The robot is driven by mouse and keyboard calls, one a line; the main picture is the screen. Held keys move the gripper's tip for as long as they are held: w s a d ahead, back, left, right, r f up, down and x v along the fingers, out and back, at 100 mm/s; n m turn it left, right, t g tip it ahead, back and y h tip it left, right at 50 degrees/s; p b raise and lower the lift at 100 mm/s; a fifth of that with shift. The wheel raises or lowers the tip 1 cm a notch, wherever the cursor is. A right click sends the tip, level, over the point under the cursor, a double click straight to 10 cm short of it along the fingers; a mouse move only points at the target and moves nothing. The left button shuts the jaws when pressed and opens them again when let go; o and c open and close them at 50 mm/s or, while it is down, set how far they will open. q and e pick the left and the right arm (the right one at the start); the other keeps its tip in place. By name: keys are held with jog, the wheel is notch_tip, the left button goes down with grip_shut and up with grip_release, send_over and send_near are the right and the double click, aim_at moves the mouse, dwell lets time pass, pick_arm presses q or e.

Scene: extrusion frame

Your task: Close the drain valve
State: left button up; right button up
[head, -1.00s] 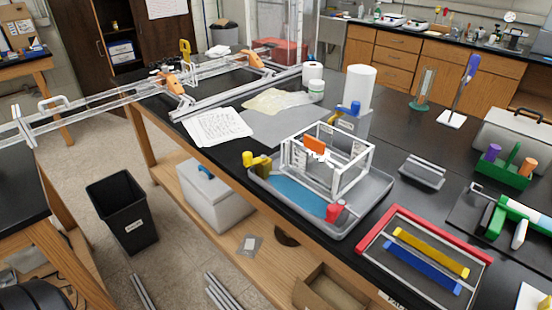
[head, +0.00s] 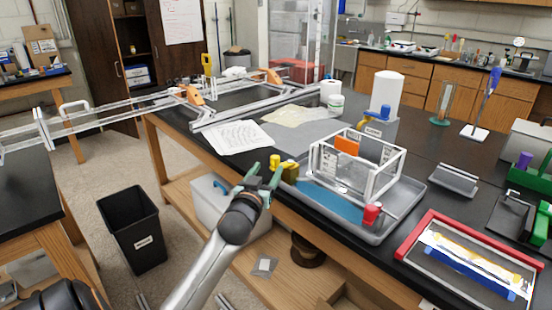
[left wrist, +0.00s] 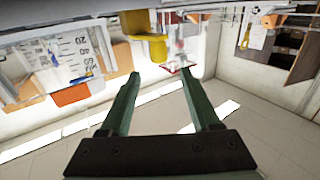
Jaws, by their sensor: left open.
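A yellow valve-like fitting (head: 289,171) sits at the left corner of the grey tray (head: 405,213); which way it is turned is too small to tell. A red fitting (head: 372,213) is at the tray's front edge; no label tells which fitting is the drain valve. My left gripper (head: 264,167) is open and empty, just left of the yellow fitting, with its green fingers pointing up and away. In the left wrist view, the yellow fitting (left wrist: 158,45) shows beyond the open fingers (left wrist: 161,76), apart from them. My right gripper is out of view.
A clear box frame (head: 358,168) with an orange block (head: 347,145) stands in the tray, above a blue surface. A red-edged tray (head: 455,262) is at front right. A black bin (head: 133,228) stands on the floor.

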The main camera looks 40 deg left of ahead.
aim_at(274, 160)
pick_arm(q)
jog(key=x, duration=0.8)
grip_shut()
dwell(0.5)
